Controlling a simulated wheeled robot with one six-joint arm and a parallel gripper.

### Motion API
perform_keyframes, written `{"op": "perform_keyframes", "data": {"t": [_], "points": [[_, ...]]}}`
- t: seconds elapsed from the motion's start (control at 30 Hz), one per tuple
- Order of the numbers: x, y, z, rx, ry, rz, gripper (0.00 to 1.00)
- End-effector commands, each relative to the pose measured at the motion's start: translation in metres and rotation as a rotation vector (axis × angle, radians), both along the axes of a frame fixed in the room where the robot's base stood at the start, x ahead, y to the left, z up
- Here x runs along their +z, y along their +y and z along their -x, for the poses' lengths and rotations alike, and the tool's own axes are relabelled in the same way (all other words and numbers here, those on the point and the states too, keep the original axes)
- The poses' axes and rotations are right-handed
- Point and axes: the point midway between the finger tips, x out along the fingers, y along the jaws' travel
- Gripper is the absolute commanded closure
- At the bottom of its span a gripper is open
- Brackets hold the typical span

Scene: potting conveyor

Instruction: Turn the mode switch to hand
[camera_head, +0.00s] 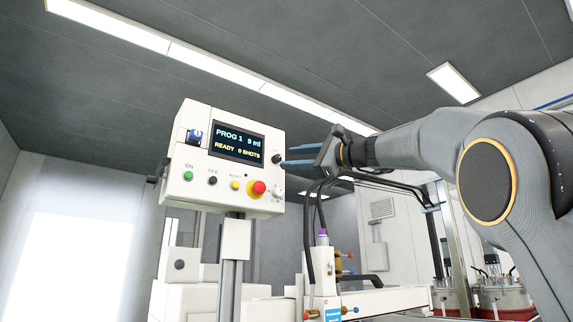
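A white control box (196,166) on a post carries the display and controls. A black round knob (277,159) sits right of the display, and a pale rotary control (277,193) is below it at the lower right. Their labels are too small to read, so I cannot tell which is the mode switch or where it points. My gripper (286,156) is open, with two blue fingers apart, one above the other. The fingertips are at the right edge of the box, close to the black knob; whether they touch it is unclear. Nothing shows between the fingers.
The display (238,143) reads PROG 1, 9 ml, READY, 0 SHOTS. A red stop button (258,188) on yellow, a green button (188,175), a black button (213,181) and a yellow button (235,185) line the lower face.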

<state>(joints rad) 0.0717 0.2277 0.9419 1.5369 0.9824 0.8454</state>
Motion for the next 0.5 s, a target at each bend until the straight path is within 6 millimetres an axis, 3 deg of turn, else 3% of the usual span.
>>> {"op": "perform_keyframes", "data": {"t": [0.2,0.5], "points": [[-0.008,-0.027,0.018,-0.002,0.0,-0.001,0.61],[-0.009,-0.035,0.026,0.001,0.0,-0.001,0.61]]}}
